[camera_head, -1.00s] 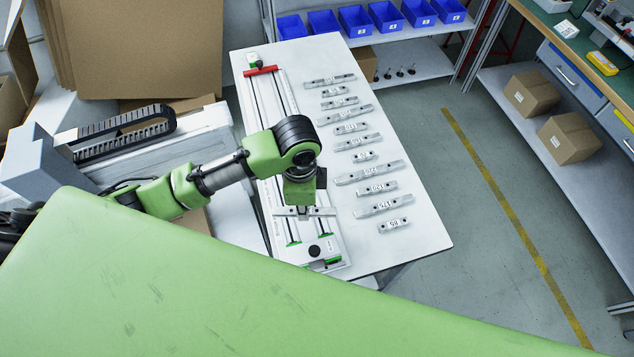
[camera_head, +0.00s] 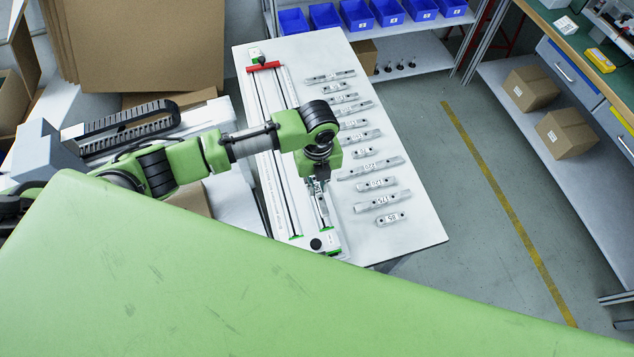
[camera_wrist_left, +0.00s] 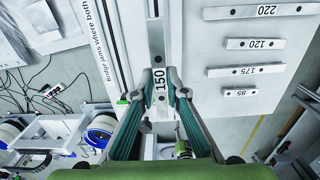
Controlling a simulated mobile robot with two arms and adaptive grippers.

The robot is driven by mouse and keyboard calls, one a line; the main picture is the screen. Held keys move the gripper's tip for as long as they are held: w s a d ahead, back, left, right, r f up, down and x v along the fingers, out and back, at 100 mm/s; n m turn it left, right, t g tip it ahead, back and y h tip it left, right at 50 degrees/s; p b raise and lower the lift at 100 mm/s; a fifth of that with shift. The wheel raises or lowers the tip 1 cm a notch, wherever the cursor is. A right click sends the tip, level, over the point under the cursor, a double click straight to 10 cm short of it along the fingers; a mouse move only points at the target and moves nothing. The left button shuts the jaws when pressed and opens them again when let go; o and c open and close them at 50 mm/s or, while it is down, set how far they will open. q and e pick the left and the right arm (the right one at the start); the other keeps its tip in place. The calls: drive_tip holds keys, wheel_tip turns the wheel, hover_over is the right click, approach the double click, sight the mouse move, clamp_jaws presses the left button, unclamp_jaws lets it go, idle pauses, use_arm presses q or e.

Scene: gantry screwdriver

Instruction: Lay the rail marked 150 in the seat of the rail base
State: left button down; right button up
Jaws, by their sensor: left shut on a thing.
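My left gripper (camera_head: 320,180) is over the right side of the rail base (camera_head: 268,120), a long pale bed with dark slots on the white table. It is shut on the rail marked 150 (camera_wrist_left: 160,78), whose label shows between the fingers in the left wrist view. The rail points roughly along the length of the base. It also shows below the gripper in the head view (camera_head: 323,205). Whether the rail touches the base cannot be told. The base also shows in the wrist view (camera_wrist_left: 115,60). My right gripper is out of view.
Several other rails lie in a column on the table's right side, among them the rails marked 220 (camera_wrist_left: 267,11), 120 (camera_wrist_left: 255,43), 175 (camera_wrist_left: 245,70) and 85 (camera_wrist_left: 240,92). A red bar (camera_head: 264,67) crosses the far end of the base. Blue bins (camera_head: 357,15) stand on a shelf behind.

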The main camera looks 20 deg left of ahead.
sight(317, 194)
use_arm(q)
drive_tip(key=shift+f+b, duration=0.65)
drive_tip(key=shift+f, duration=0.15)
wheel_tip(317, 194, down, 4)
drive_tip(key=b, duration=0.4)
drive_tip(key=shift+r, duration=0.15)
drive_tip(key=shift+f, duration=0.6)
drive_tip(key=shift+w+r, duration=0.1)
drive_tip(key=shift+f, duration=0.6)
drive_tip(key=c, duration=1.9)
unclamp_jaws()
